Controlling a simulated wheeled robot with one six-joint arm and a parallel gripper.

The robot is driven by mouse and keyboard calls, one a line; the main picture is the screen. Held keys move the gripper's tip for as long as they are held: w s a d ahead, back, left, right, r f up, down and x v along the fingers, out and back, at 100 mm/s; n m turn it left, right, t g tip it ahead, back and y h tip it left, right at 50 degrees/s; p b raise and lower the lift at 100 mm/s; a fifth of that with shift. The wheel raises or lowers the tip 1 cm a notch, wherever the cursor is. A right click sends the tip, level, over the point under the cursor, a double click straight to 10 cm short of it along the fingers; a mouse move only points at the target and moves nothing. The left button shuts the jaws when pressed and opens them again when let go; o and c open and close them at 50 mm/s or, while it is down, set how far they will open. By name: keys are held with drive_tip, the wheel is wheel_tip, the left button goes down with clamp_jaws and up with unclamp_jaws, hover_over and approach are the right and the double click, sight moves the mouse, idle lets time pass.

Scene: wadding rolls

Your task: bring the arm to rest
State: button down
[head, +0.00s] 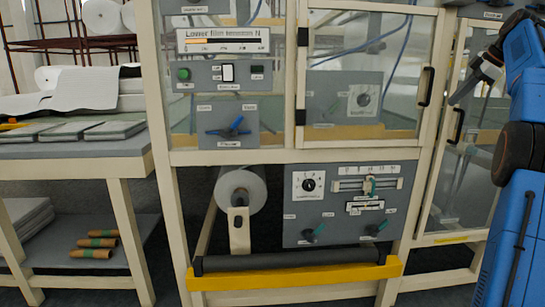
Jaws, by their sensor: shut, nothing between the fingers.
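My blue arm (508,245) stands at the right edge, folded upward, with dark round joints. My gripper (458,97) is at the upper right, pointing down and left, in front of the glazed cabinet door. It is shut and empty. Its fingers are small and dark in this view. It appears apart from the cabinet frame, though the exact gap cannot be told.
A cream-framed machine (160,120) fills the middle, with grey control panels (345,208), a white roll (241,190) and a yellow bar (300,276) low in front. A workbench (80,150) with grey pads stands at left. Brown-and-green rolls (92,253) lie on its lower shelf.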

drive_tip(key=s+a+f+m, duration=0.1)
drive_tip(key=s+a+m, duration=0.15)
drive_tip(key=a, duration=0.55)
drive_tip(key=s+a+f+m, duration=0.1)
drive_tip(key=s+a+m, duration=0.15)
drive_tip(key=a, duration=0.55)
drive_tip(key=s+a+f+m+g+h, duration=0.1)
drive_tip(key=s+a+f+m, duration=0.1)
drive_tip(key=s+a+f, duration=0.3)
drive_tip(key=s+a+f+m+h, duration=0.1)
drive_tip(key=s+a+f, duration=0.1)
drive_tip(key=s+a, duration=0.55)
drive_tip(key=s+a+f+m, duration=0.2)
drive_tip(key=s+a+f, duration=0.3)
drive_tip(key=s+f, duration=0.9)
drive_tip(key=s+a+f+m+h, duration=0.1)
drive_tip(key=s+a+f+m, duration=0.2)
drive_tip(key=s+f, duration=1)
wheel_tip(320, 180, down, 3)
drive_tip(key=a, duration=0.2)
drive_tip(key=shift+s+a+r, duration=0.2)
drive_tip(key=shift+s+a, duration=0.2)
